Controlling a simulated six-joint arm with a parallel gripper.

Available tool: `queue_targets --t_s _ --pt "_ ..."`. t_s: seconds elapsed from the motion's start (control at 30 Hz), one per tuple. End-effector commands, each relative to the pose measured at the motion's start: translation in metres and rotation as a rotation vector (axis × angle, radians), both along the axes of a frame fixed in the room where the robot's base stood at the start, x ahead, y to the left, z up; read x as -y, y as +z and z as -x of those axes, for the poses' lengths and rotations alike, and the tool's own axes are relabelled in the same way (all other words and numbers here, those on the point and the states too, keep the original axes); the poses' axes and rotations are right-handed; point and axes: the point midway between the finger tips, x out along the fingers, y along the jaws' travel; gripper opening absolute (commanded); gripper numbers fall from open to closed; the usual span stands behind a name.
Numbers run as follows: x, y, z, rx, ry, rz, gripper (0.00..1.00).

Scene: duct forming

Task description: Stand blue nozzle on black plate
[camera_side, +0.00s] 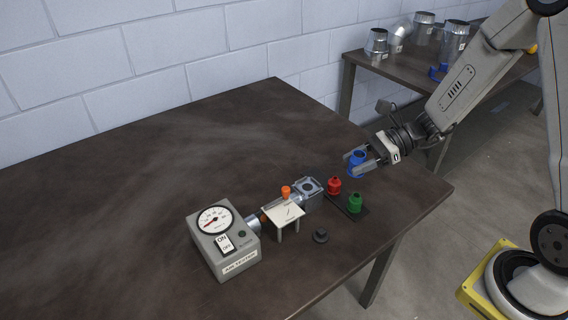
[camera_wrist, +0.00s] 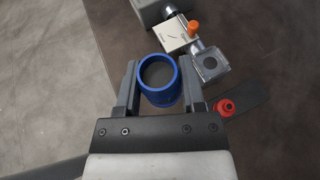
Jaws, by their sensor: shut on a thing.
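The blue nozzle (camera_side: 357,163) is held between the fingers of my gripper (camera_side: 360,160), at the far right part of the dark table. In the wrist view the blue nozzle (camera_wrist: 158,80) shows as a round ring with an open mouth, with one finger on each side. The black plate (camera_side: 349,204) lies flat on the table, just below and left of the nozzle in the side view. In the wrist view the plate (camera_wrist: 247,102) is partly hidden by my gripper, and the red nozzle (camera_wrist: 225,107) shows beside the right finger.
A grey air tester (camera_side: 222,242) with a dial connects to a metal duct (camera_side: 310,194), with a white stand (camera_side: 283,213) and orange knob (camera_side: 286,191) between. A small black knob (camera_side: 320,237) lies in front. The left table is clear. A second table (camera_side: 398,66) holds metal ducts.

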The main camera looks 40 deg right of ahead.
Motion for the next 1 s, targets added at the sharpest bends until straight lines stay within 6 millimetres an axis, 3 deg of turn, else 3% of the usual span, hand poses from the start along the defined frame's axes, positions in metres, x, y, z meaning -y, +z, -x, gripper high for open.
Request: queue_targets --t_s 0.2,0.43,0.77,1.0 --pt "0.025 -0.021 -0.023 0.000 -0.004 0.000 0.00" --pt "0.041 -0.036 -0.037 0.000 -0.004 0.001 0.00" --pt "0.045 -0.040 -0.042 0.001 -0.005 0.002 0.00" --pt "0.045 -0.048 -0.058 0.000 -0.003 0.002 0.00"
